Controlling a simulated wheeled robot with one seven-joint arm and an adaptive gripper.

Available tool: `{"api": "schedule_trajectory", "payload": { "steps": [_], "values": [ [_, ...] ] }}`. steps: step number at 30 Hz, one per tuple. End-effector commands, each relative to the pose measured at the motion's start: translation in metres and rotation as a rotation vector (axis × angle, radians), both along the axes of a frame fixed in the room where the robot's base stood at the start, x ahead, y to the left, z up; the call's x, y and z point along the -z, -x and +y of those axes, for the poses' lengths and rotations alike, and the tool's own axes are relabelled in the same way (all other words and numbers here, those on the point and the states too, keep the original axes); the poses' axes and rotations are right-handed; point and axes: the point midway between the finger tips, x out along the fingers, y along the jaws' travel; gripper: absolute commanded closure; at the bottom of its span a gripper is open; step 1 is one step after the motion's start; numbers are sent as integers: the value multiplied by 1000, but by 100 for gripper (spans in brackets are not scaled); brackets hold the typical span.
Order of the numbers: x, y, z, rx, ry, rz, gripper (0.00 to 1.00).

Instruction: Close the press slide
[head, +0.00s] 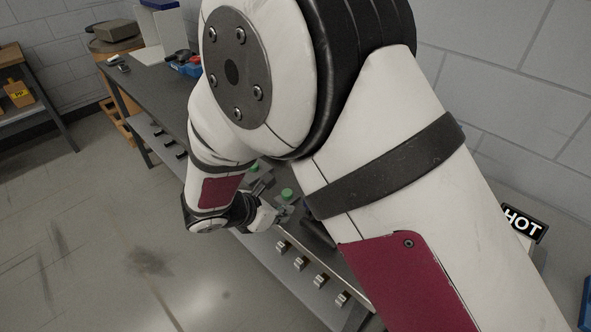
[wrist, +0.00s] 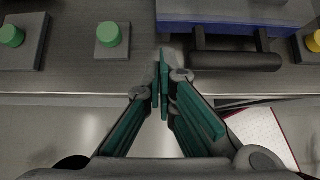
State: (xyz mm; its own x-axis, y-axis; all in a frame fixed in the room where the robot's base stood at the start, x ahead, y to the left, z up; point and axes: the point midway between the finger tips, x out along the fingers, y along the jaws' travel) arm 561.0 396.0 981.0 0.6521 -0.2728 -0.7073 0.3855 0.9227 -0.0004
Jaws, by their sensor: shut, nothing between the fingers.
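My gripper (wrist: 161,80) is shut and empty in the wrist view, its green fingertips together over the front edge of the bench. A dark bar handle (wrist: 236,61) on two short arms lies just right of the fingertips, in front of a blue block (wrist: 235,20). These look like the press slide, but I cannot tell how far it is open. The fingertips are close to the handle's left end; I cannot tell whether they touch. In the head view my gripper (head: 283,212) is small beside the bench edge, and my arm hides the slide.
Two green buttons (wrist: 109,34) (wrist: 12,36) on grey bases stand left of the gripper, and a yellow button (wrist: 314,41) at far right. A HOT sign (head: 524,222) stands at right. The floor (head: 110,230) left of the bench is clear.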

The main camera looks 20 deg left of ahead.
Motion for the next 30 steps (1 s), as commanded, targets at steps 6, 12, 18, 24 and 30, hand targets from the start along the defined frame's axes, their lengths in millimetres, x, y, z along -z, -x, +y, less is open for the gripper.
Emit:
{"api": "schedule_trajectory", "payload": {
  "steps": [6,12,18,24,30],
  "values": [
    [-1,-27,-12,2,-1,0,100],
    [0,-37,-16,1,0,0,100],
    [0,-37,-16,1,-1,0,100],
    [0,-40,-17,1,0,-1,100],
    [1,-65,-26,4,-2,-3,100]
  ]
}}
